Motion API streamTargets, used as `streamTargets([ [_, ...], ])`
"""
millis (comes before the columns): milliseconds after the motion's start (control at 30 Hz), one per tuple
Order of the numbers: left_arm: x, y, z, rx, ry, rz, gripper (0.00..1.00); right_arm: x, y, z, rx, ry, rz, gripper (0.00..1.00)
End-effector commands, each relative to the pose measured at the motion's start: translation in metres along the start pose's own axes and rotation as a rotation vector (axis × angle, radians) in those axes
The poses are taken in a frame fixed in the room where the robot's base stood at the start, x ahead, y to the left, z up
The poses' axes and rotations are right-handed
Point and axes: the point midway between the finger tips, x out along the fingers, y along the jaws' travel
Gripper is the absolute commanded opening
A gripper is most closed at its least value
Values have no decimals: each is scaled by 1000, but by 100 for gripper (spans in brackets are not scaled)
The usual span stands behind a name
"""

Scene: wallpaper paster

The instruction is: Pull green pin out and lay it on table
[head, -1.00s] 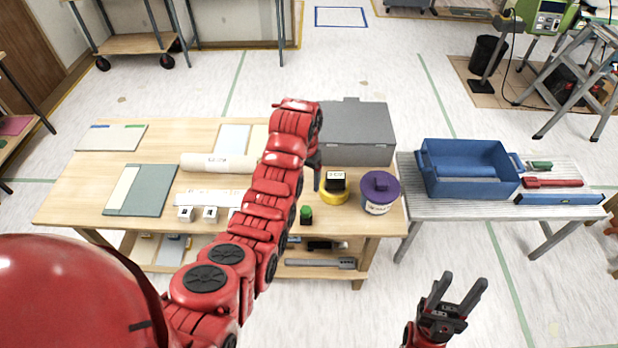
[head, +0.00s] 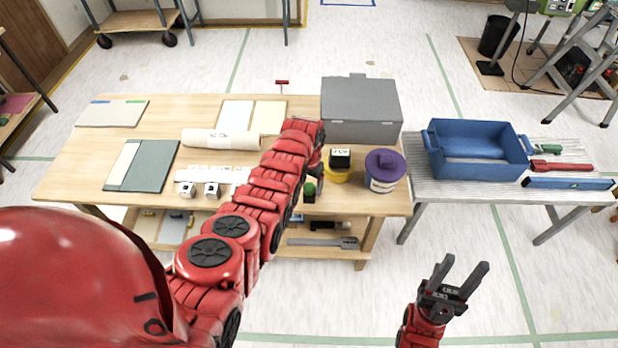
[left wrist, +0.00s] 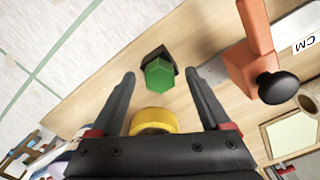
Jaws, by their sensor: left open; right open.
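The green pin (head: 311,185) stands at the front edge of the wooden table (head: 230,105), partly hidden by my left arm in the head view. In the left wrist view the green pin (left wrist: 158,76) has a flat-sided top and sits in a dark holder (left wrist: 163,54). My left gripper (left wrist: 159,75) is open, with one finger on each side of the pin in the picture and a gap on both sides. Its fingers are mostly hidden in the head view. My right gripper (head: 464,265) is open and empty, in front of the right-hand bench.
A grey box (head: 360,110) is behind. An orange part (left wrist: 258,55) with a black knob is near the left gripper. Bare tabletop lies mid-left.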

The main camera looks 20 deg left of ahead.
Motion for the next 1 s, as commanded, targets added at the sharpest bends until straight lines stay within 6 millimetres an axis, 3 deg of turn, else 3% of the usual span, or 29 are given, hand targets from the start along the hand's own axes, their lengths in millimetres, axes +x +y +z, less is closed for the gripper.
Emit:
streamTargets([
  [567, 12, 0, 0, 0, 2, 0, 80, -2, 0, 0, 0, 0, 0, 50],
  [667, 12, 0, 0, 0, 2, 0, 66, -2, 0, 0, 0, 0, 0, 50],
  [1000, 12, 0, 0, 0, 1, 0, 5, -2, 0, 0, 0, 0, 0, 50],
])
